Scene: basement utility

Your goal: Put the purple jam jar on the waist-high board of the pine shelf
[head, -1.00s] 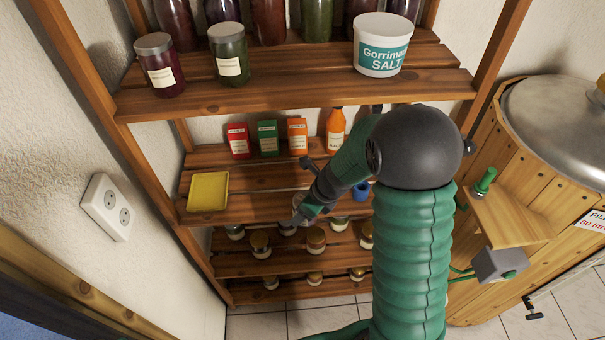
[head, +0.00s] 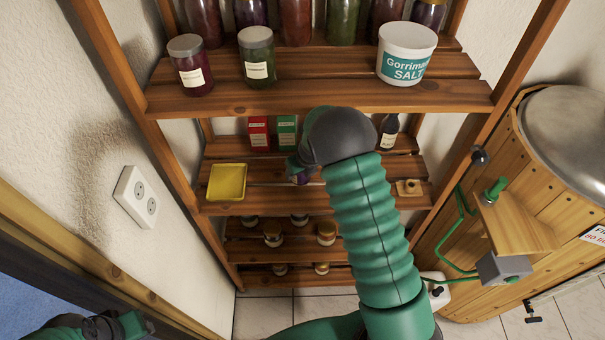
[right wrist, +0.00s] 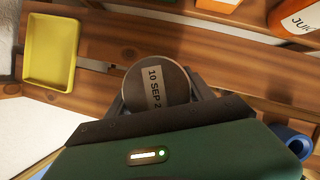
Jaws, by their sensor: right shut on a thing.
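My right gripper (right wrist: 158,88) is shut on a jar with a round grey lid (right wrist: 155,78) labelled "10 SEP". In the head view a small purple part of this jar (head: 300,179) shows beside my arm, which hides most of the gripper. The jar is over or at the pine shelf's board (head: 262,203) that holds a yellow tray (head: 227,182). I cannot tell whether its base touches the board. In the right wrist view the tray (right wrist: 50,50) is left of the jar, apart from it. My left gripper (head: 110,326) is at the bottom left, its fingers unclear.
A red box (head: 259,133), a green box (head: 287,133) and a dark bottle (head: 389,132) stand behind. A wooden piece (head: 409,187) and a blue object (right wrist: 290,140) are to the right. The board above (head: 320,101) holds jars and a salt tub (head: 406,53).

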